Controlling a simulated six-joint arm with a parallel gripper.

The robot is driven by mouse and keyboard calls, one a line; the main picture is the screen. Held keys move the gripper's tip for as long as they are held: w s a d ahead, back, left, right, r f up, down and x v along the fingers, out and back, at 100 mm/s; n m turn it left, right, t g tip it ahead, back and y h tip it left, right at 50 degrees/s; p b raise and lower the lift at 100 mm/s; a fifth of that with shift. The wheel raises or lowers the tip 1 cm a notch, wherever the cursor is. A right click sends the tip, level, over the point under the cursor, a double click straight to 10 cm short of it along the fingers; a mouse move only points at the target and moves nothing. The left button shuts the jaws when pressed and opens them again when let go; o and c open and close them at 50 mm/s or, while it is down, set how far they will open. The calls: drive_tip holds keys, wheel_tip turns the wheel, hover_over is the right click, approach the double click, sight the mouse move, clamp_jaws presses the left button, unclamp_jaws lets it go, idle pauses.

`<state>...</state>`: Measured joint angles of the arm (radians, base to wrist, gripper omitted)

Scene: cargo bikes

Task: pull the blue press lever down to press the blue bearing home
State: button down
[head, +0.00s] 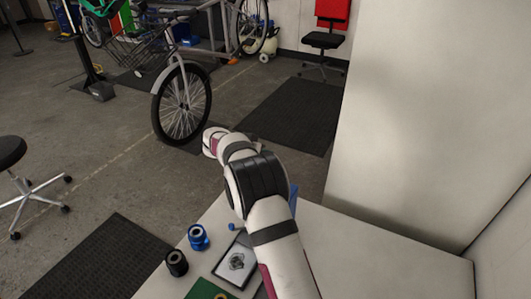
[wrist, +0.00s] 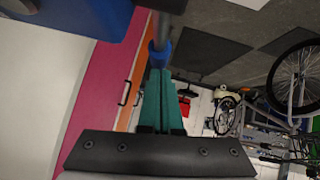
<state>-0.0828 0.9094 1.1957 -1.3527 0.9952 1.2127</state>
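The blue press (wrist: 95,14) fills the upper left of the wrist view. In the head view, a blue strip of it (head: 293,198) shows behind my arm. The blue press lever shows in the wrist view as a grey rod ending in a blue grip (wrist: 160,52). My gripper (wrist: 160,75), with teal fingers close together, appears shut on this grip. My arm hides the gripper and most of the press in the head view. I cannot make out the blue bearing under the press.
A blue cup-like part (head: 198,238) and a black one (head: 177,263) stand at the left of the white bench (head: 350,258). A framed picture or tablet (head: 236,262) and a green mat (head: 206,290) lie beside them. A white wall (head: 425,110) rises behind.

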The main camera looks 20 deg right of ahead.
drive_tip(key=shift+s+d+f, duration=0.1)
drive_tip(key=shift+s+f, duration=0.15)
drive_tip(key=shift+f, duration=0.2)
drive_tip(key=s+a+r, duration=0.2)
drive_tip(key=a+r, duration=0.4)
drive_tip(key=r, duration=0.6)
drive_tip(key=shift+s+r, duration=0.15)
drive_tip(key=shift+s, duration=0.1)
drive_tip(key=s+n+g+y, duration=0.1)
drive_tip(key=s+g+y, duration=0.4)
drive_tip(key=s, duration=2.2)
drive_tip(key=s+a+f+y, duration=0.2)
drive_tip(key=s+a, duration=0.2)
drive_tip(key=s, duration=0.5)
drive_tip(key=s+a+f+n+g+y, duration=0.1)
drive_tip(key=s+a+f+y, duration=0.2)
drive_tip(key=s, duration=0.6)
drive_tip(key=shift+a+f+n, duration=0.3)
drive_tip(key=shift+a+f, duration=0.05)
